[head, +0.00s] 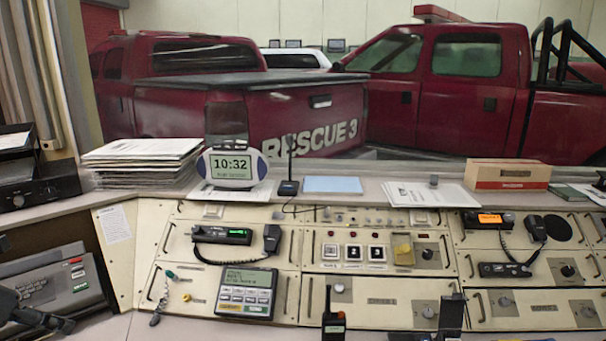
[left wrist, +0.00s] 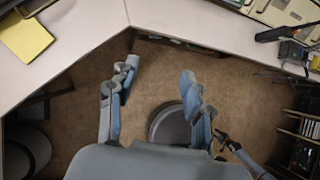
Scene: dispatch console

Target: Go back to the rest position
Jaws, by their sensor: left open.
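My left gripper (head: 38,318) shows at the lower left corner of the head view, dark and partly cut off by the frame edge. In the left wrist view its two fingers (left wrist: 158,85) are spread apart with nothing between them. Brown floor shows beyond the fingers, with the console desk edge (left wrist: 128,27) past them.
The sloped console (head: 315,270) carries radios, buttons and a phone unit (head: 246,292). A handheld radio (head: 333,322) stands at the front. A clock (head: 231,166), papers (head: 143,160) and a cardboard box (head: 508,174) line the ledge. A yellow pad (left wrist: 24,38) lies on the desk.

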